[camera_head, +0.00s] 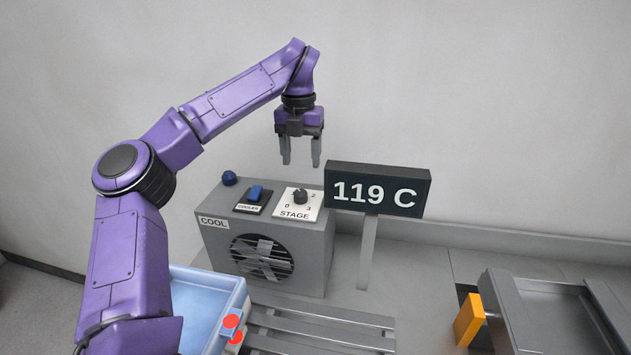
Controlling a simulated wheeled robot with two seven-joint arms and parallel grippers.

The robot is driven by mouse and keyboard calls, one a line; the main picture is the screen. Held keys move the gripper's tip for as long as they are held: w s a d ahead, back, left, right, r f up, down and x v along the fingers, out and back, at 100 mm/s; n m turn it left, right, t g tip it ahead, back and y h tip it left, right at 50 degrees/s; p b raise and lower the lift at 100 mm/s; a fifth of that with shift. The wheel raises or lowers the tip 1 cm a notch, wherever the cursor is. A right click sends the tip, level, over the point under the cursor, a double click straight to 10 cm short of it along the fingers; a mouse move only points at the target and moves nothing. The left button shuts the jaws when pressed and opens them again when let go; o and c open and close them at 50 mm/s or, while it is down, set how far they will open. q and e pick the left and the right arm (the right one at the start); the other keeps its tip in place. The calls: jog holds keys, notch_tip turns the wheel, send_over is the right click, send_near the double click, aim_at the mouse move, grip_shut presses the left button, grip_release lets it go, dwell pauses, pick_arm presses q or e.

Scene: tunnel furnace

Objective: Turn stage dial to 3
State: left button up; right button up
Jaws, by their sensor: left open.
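Which number the knob points to is too small to tell. My left gripper (301,162) hangs above the dial with its fingers pointing down, open and empty, apart from the knob. My right gripper is not in view.
Beside the dial are a blue COOLER switch (255,193) and a dark blue dome (229,178). A sign reading 119 C (378,190) stands close at the right. A blue bin (205,290), slatted rails (320,330) and a grey tray with an orange handle (469,320) lie in front.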

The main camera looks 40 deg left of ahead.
aim_at(303, 190)
pick_arm(q)
jog(key=s+f, duration=0.2)
jog(key=f, duration=0.1)
jog(key=s+f, duration=0.1)
jog(key=f, duration=0.1)
jog(key=shift+p, duration=0.3)
jog(key=w+f, duration=0.1)
jog(key=f, duration=0.1)
jog(key=w+f, duration=0.2)
jog(key=shift+f, duration=0.1)
jog(key=shift+s+r, duration=0.3)
jog(key=shift+s, duration=0.3)
jog(key=shift+c, duration=0.2)
jog(key=shift+s, duration=0.1)
jog(key=c, duration=0.5)
jog(key=shift+d, duration=0.1)
jog(key=c, duration=0.5)
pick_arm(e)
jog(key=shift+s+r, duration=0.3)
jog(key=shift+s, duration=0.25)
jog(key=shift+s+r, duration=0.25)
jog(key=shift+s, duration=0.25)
